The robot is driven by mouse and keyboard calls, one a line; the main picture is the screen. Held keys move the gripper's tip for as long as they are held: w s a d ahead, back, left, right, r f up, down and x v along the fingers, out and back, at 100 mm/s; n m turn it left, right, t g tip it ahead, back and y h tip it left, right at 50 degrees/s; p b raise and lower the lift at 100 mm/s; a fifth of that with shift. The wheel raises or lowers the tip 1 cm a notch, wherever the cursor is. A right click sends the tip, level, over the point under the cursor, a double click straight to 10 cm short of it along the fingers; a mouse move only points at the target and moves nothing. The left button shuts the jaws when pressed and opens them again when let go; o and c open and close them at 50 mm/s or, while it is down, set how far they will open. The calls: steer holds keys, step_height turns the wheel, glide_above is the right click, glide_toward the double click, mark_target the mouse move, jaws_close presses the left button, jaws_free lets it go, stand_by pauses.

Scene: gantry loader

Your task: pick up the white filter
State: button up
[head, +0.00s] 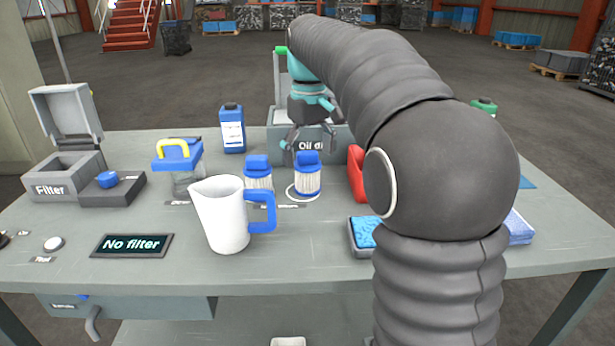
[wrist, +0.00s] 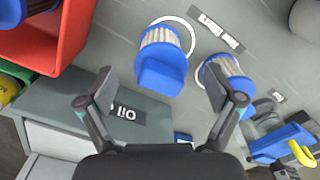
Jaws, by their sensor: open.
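Two filters with white pleated bodies and blue caps stand on the table. In the head view, the right filter (head: 307,178) has a white ring on the table around its base, and the left filter (head: 258,176) is partly hidden by the pitcher. In the wrist view, the right filter (wrist: 163,62) shows between and beyond my fingers, and the left filter (wrist: 228,70) is partly behind a finger. My gripper (head: 308,143) is open and empty, above and behind the right filter, apart from it; it also shows in the wrist view (wrist: 160,88).
A white pitcher (head: 222,215) with a blue handle stands in front of the left filter. A red bin (head: 357,174) is to the right. The oil box (head: 283,140) and a blue bottle (head: 232,130) are behind. A "No filter" display (head: 132,245) lies front left, near the grey filter box (head: 50,180).

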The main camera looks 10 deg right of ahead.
mark_target(307, 163)
steer(key=shift+w+a+f+b, duration=0.1)
steer(key=shift+f+b, duration=0.1)
steer(key=shift+f, duration=1.2)
steer(key=shift+w+a+f+b, duration=0.1)
steer(key=shift+f+b, duration=0.05)
steer(key=shift+f, duration=1.25)
steer(key=c, duration=1.3)
